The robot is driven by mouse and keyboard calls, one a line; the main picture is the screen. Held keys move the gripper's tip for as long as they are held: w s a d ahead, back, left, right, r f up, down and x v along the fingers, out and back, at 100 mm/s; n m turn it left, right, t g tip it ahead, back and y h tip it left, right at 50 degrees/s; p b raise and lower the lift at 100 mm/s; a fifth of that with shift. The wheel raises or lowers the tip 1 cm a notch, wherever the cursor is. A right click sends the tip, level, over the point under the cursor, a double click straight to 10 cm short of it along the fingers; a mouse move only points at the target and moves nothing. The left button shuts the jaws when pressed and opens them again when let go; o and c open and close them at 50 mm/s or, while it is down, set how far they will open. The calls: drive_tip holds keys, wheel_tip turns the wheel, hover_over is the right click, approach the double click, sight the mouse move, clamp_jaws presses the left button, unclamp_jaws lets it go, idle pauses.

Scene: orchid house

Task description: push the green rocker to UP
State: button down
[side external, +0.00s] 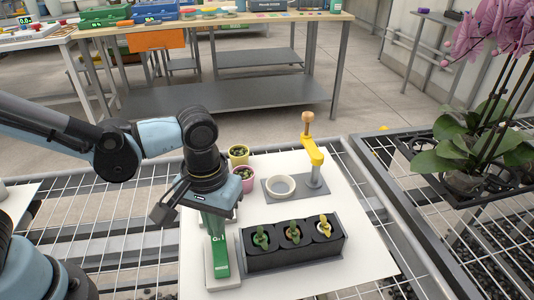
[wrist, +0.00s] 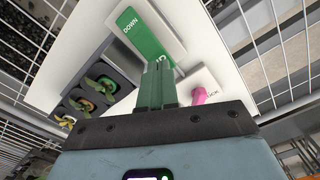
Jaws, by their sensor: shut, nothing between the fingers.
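The green rocker (side external: 221,268) sits on a pale base at the left of the white board, its near end toward the side camera. In the wrist view the rocker (wrist: 148,34) shows the word DOWN on its far end. Lettering at its nearer end is partly hidden behind my fingers, with a P visible. My gripper (wrist: 158,66) is shut and empty, its fingers close over that lettered end. In the side view my gripper (side external: 214,234) points down at the rocker's rear part. I cannot tell whether the fingertips touch it, nor which way the rocker tilts.
A black tray (side external: 293,260) with several small plants stands right of the rocker. Behind are a yellow pot (side external: 239,154), a pink pot (side external: 244,180), a white ring (side external: 281,187) and a yellow-armed post (side external: 313,160). The board's (side external: 360,250) right side is clear.

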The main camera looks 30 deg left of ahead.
drive_tip(key=shift+f, duration=1.15)
idle(0.9)
drive_tip(key=shift+r, duration=3.55)
drive_tip(key=w+a+r+m+t, duration=0.2)
drive_tip(key=a+t, duration=0.5)
drive_tip(key=a, duration=0.8)
drive_tip(key=shift+a+r+m, duration=0.35)
drive_tip(key=shift+m, duration=0.15)
drive_tip(key=shift+w, duration=0.1)
